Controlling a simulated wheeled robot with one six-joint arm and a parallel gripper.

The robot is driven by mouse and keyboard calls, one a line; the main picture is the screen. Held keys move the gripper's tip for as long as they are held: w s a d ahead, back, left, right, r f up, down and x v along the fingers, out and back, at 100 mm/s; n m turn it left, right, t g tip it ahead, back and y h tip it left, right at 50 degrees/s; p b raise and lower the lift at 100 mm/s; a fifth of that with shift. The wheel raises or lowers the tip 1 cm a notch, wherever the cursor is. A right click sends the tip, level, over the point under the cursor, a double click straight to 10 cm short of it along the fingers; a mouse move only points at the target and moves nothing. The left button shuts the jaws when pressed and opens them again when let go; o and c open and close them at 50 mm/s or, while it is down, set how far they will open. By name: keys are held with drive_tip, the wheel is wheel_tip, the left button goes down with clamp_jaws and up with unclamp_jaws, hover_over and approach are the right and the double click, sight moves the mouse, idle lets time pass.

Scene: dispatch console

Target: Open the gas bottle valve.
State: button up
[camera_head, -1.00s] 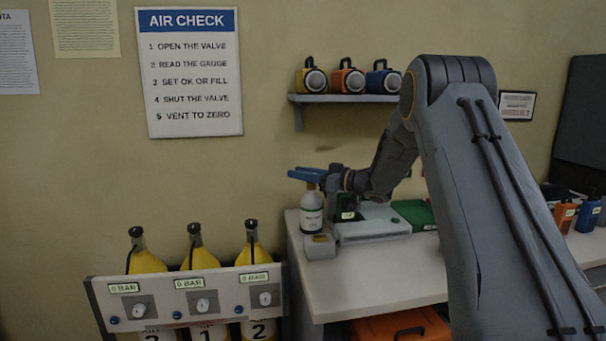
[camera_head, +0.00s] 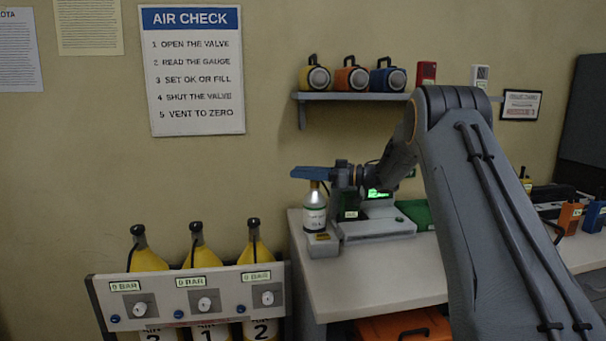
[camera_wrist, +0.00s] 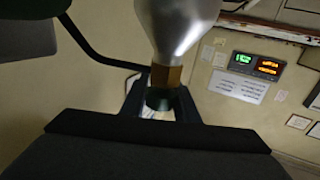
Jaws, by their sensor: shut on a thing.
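The gas bottle (camera_head: 315,218) is a small white and silver bottle with a green-edged label, upright at the left end of the bench. In the wrist view its silver shoulder (camera_wrist: 180,25) and brass neck (camera_wrist: 165,76) come down from the top edge. The dark green valve knob (camera_wrist: 159,98) sits at the end of the neck, between my fingers. My gripper (camera_head: 312,174), with blue fingers, reaches over the bottle top from the right and is shut on this knob. It shows from behind in the wrist view (camera_wrist: 160,105). The head view hides the knob behind the fingers.
A grey device (camera_head: 378,226) with a lit green screen stands right of the bottle. A panel (camera_head: 190,304) with several gauges reading 0 BAR fronts yellow cylinders (camera_head: 198,257) at lower left. A shelf (camera_head: 350,97) holds several coloured units above.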

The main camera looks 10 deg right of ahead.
drive_tip(key=o, duration=1.1)
drive_tip(key=shift+a+r, duration=0.1)
drive_tip(key=shift+r, duration=0.05)
drive_tip(key=shift+c, duration=0.2)
drive_tip(key=b+v, duration=0.1)
drive_tip(key=v, duration=0.6)
drive_tip(key=shift+d+b, duration=0.3)
drive_tip(key=shift+d, duration=0.1)
drive_tip(key=shift+s, duration=0.15)
